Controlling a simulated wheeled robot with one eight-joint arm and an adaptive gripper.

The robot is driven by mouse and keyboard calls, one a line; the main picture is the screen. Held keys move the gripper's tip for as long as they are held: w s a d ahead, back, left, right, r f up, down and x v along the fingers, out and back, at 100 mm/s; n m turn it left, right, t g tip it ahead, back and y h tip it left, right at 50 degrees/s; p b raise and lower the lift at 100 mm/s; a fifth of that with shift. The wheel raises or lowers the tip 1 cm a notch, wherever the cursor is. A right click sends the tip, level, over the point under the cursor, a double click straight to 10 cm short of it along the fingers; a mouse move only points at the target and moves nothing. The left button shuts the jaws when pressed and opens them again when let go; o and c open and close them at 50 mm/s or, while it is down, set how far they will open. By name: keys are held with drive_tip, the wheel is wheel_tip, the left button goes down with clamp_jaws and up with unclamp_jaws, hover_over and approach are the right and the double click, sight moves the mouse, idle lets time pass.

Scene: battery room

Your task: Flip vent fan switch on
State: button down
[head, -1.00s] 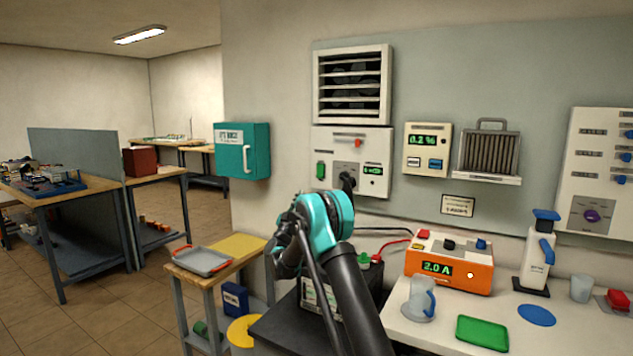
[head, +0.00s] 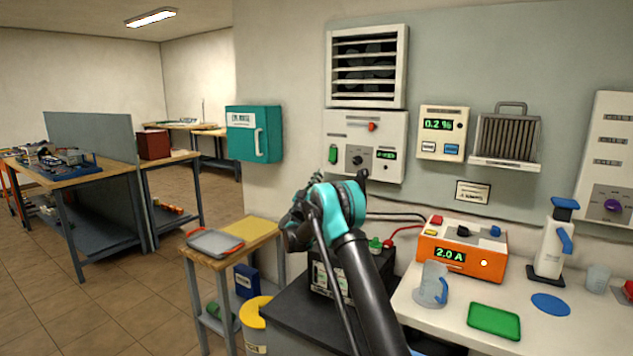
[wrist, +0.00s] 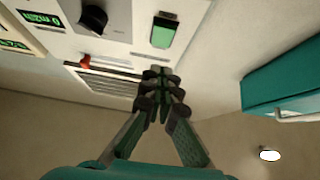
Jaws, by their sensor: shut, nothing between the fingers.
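The vent fan control panel (head: 340,125) is a white wall box under a louvred vent (head: 367,66). It carries a green rocker switch (head: 333,154), a black knob (head: 357,159), a small green display (head: 386,155) and a red lever (head: 372,127). In the wrist view the green rocker (wrist: 163,31), knob (wrist: 92,19) and red lever (wrist: 86,63) appear upside down. My gripper (wrist: 160,78) is shut and empty, its tips in front of the panel near the rocker; contact cannot be told. In the head view my arm hides most of the gripper.
A teal eye-wash box (head: 253,134) hangs left of the panel. A white meter (head: 442,132) and a grey finned unit (head: 508,137) hang to its right. Below are an orange charger (head: 459,262) and a jug (head: 431,284) on a white bench. A small side table (head: 255,228) stands left.

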sight(332, 157)
drive_tip(key=w+d+r, duration=0.1)
drive_tip(key=w, duration=0.1)
drive_tip(key=w+d+r, duration=0.1)
drive_tip(key=w+d, duration=0.1)
drive_tip(key=w+d+r, duration=0.1)
drive_tip(key=w, duration=0.1)
drive_tip(key=shift+w+d, duration=0.3)
drive_tip(key=shift+d, duration=0.1)
